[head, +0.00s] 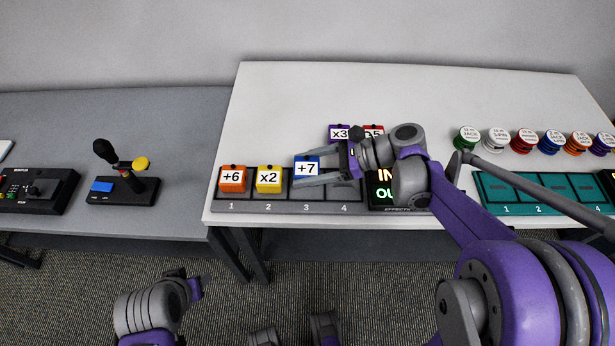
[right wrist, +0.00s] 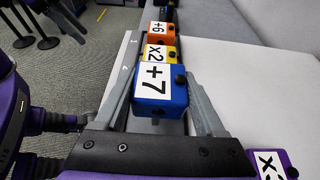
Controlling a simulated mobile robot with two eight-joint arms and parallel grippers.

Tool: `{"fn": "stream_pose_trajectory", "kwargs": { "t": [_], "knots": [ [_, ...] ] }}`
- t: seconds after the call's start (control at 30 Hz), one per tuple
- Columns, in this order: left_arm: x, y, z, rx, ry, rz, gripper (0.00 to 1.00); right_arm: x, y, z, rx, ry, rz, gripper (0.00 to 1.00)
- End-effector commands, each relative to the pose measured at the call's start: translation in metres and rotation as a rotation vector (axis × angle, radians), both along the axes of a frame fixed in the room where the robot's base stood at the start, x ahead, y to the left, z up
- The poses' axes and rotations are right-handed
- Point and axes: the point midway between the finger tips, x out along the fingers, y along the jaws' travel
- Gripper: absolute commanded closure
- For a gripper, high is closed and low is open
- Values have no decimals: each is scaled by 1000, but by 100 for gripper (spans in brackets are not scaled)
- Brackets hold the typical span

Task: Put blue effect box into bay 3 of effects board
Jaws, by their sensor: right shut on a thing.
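The blue effect box (head: 306,166), marked +7, is between the fingers of my right gripper (head: 318,171), which is shut on it. In the head view it is over the bay 3 part of the grey effects board (head: 288,208), a little higher in the picture than its neighbours. Whether its underside touches the board cannot be told. The right wrist view shows the blue box (right wrist: 160,88) upright, in line with the other boxes. An orange +6 box (head: 232,180) sits in bay 1 and a yellow x2 box (head: 268,180) in bay 2. My left gripper (head: 195,287) is low at the left, its fingers not clear.
Bay 4 (head: 344,192) looks empty, partly under my gripper. A purple x3 box (head: 338,131) and a red box (head: 373,131) stand behind, partly hidden by my arm. A dark display (head: 384,190) is right of the bays. Several round jars and a teal board (head: 507,196) are farther right.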

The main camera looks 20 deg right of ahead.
Motion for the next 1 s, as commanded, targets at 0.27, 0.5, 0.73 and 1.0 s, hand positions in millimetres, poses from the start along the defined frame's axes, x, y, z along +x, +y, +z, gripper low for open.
{"fn": "stream_pose_trajectory", "kwargs": {
  "t": [0.27,0.5,0.73,1.0],
  "knots": [
    [-1,0,-7,0,2,0,50,0,0,-34,0,0,0,92],
    [-1,0,-6,0,2,0,50,0,0,-35,0,0,0,92],
    [-1,0,-9,0,3,0,50,0,0,-38,0,0,0,14],
    [-1,0,-9,0,3,0,50,0,0,-37,0,0,0,0]
  ]
}}
